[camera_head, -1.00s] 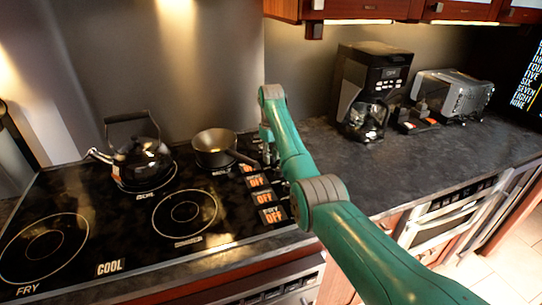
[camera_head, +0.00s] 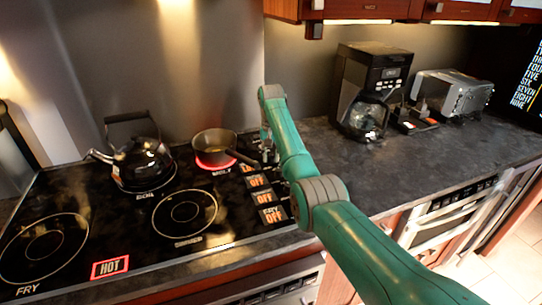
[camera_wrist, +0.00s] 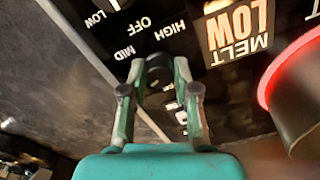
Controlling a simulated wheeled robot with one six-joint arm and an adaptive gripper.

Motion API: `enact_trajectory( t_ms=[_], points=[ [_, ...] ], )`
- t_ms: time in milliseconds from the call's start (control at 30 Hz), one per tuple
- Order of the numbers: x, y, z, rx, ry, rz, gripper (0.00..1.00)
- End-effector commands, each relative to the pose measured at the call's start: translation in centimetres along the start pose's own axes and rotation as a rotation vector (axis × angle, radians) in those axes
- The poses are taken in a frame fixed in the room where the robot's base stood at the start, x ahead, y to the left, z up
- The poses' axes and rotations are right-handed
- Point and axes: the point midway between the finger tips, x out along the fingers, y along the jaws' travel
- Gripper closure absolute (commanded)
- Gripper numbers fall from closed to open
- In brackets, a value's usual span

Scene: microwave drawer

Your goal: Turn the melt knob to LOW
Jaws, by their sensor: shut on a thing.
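The dark melt knob (camera_wrist: 159,76) sits between the fingertips of my gripper (camera_wrist: 161,68) in the wrist view, partly hidden by them. My gripper is shut on it. The lit melt display (camera_wrist: 238,30) beside the knob reads MELT LOW. The panel around the knob carries the words LOW, OFF, HIGH and MID. In the head view my gripper (camera_head: 267,147) is at the back of the knob row, and the knob is largely hidden there. The melt burner (camera_head: 215,164) glows red under a small pan (camera_head: 214,146).
The pan (camera_wrist: 302,105) with its red-lit rim is close to my gripper on the right. Several displays along the knob row read OFF (camera_head: 265,198). A kettle (camera_head: 142,163) stands at the back left. The counter right of my arm is clear up to the coffee maker (camera_head: 370,85).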

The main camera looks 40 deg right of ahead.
Motion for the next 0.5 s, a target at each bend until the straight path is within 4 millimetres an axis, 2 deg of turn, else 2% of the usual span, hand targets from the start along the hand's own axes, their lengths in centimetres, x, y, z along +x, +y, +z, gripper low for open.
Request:
enact_trajectory(
  t_ms=[500],
  points=[
    [0.01, 0.0, 0.0, 0.036, 0.0, 0.0, 1.0]
  ],
)
